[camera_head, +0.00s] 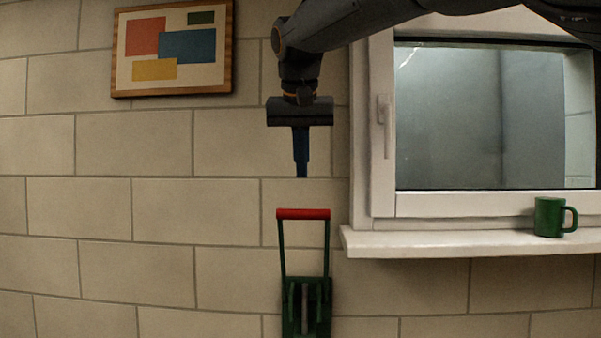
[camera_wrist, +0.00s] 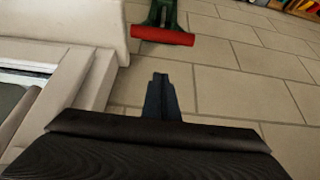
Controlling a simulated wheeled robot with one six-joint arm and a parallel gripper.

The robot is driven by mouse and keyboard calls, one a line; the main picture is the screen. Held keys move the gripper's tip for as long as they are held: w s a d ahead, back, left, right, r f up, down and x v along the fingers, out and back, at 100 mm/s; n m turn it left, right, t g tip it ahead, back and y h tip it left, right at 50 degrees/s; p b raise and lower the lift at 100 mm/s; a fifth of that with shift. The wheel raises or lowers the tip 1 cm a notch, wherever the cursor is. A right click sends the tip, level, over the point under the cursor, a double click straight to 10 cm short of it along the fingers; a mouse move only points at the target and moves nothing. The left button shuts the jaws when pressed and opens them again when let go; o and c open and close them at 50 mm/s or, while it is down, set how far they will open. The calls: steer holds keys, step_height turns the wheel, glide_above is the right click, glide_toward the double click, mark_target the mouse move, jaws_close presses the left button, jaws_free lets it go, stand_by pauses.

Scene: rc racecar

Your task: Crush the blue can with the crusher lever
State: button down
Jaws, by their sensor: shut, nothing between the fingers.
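The can crusher (camera_head: 306,306) is green and mounted on the tiled wall at the bottom of the head view. Its lever points up, with a red crossbar handle (camera_head: 303,214) at the top. The red handle also shows near the top of the wrist view (camera_wrist: 163,36). My gripper (camera_head: 301,175) points straight down above the red handle, with a clear gap between them. Its blue fingers are shut together and hold nothing; they also show in the wrist view (camera_wrist: 160,76). No blue can is visible; the lower part of the crusher is cut off by the frame's edge.
A window (camera_head: 380,205) with a white frame stands to the right of my gripper. Its white sill (camera_head: 440,243) sticks out close to the lever's right side and bears a green mug (camera_head: 548,218). A framed picture (camera_head: 122,50) hangs at upper left. The wall left of the crusher is bare.

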steer(key=p+x, duration=0.2)
steer(key=x, duration=0.6)
steer(key=shift+s+d+f+p, duration=0.1)
steer(key=shift+s+f+p, duration=0.2)
steer(key=shift+s, duration=0.65)
steer(key=shift+s+f+p, duration=0.2)
steer(key=shift+s+p, duration=0.05)
steer(key=shift+s, duration=0.7)
steer(key=shift+f, duration=0.1)
